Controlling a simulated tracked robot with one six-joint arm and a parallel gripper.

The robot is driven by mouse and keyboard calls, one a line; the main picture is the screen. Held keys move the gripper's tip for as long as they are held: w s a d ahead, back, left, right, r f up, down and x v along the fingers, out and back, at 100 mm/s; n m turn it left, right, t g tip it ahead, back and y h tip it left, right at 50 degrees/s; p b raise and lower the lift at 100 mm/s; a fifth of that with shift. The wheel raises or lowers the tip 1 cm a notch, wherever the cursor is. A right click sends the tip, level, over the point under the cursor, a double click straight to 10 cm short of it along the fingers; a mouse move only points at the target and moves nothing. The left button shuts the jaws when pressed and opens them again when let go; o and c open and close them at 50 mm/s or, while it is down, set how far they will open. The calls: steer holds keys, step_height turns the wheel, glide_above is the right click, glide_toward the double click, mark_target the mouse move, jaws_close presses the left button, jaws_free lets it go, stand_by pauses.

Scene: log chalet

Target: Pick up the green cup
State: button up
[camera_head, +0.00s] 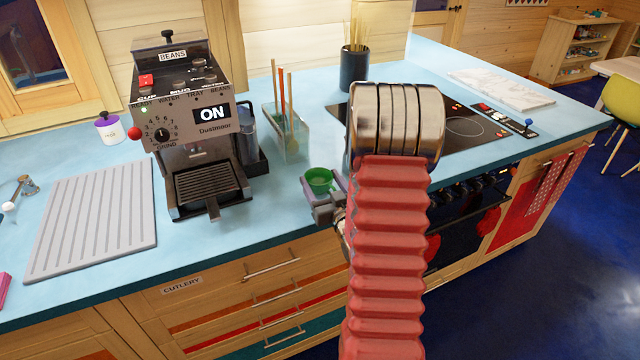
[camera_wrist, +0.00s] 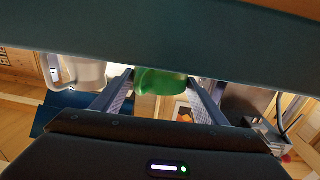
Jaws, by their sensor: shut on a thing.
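The green cup (camera_head: 319,180) is at the counter's front edge, just left of my red arm in the head view. My gripper (camera_head: 325,197) is at the cup, partly hidden behind my arm. In the wrist view the green cup (camera_wrist: 160,82) sits between the two fingers of my gripper (camera_wrist: 162,88), which are shut on its sides. The cup's upper part is cut off by a dark teal band there. I cannot tell whether the cup touches the counter.
A coffee machine (camera_head: 195,125) stands left on the blue counter (camera_head: 285,225). A clear utensil holder (camera_head: 288,135) and a dark pot (camera_head: 354,68) are behind the cup. A hob (camera_head: 470,128) lies right. A grey ridged board (camera_head: 95,220) lies far left.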

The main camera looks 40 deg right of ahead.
steer(key=c, duration=0.5)
steer(key=shift+r, duration=0.1)
step_height(320, 180, up, 10)
stand_by(0.7)
stand_by(0.5)
